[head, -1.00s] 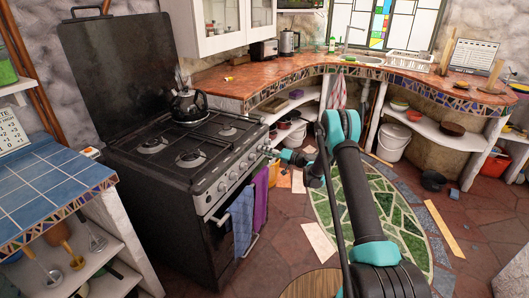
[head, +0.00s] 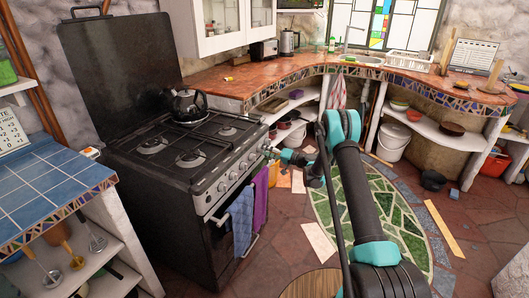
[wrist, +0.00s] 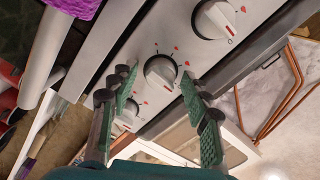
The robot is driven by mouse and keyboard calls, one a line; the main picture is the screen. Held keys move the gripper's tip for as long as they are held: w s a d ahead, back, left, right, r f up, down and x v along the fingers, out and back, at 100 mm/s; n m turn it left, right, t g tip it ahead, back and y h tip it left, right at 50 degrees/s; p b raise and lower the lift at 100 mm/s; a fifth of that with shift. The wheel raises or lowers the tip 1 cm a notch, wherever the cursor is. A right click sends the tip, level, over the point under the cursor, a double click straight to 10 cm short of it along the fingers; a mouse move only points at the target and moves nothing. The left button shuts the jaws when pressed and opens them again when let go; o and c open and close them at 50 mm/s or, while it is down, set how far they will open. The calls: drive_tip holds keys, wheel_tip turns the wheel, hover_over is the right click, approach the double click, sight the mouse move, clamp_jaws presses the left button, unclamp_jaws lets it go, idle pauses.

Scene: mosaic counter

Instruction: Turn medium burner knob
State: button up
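The black stove (head: 165,200) stands at left with a row of knobs along its silver front panel. In the wrist view a white knob (wrist: 161,72) with red marks around it lies between my gripper's (wrist: 157,80) two fingers. The fingers are open, one on each side, with gaps to the knob. A larger-looking knob (wrist: 214,18) is at upper right and another (wrist: 128,117) is partly hidden below. In the head view my gripper (head: 270,152) is at the right end of the panel, small and partly hidden. I cannot tell which burner this knob serves.
A black kettle (head: 188,105) stands on a back burner. Blue (head: 241,220) and purple (head: 260,198) towels hang on the oven rail below the panel. A blue-tiled counter (head: 50,190) is at left. The floor right of the stove is mostly open.

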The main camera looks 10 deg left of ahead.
drive_tip(key=shift+d, duration=0.1)
drive_tip(key=v, duration=1.1)
drive_tip(key=shift+s+d, duration=0.2)
drive_tip(key=shift+d, duration=0.15)
drive_tip(key=shift+r, duration=0.1)
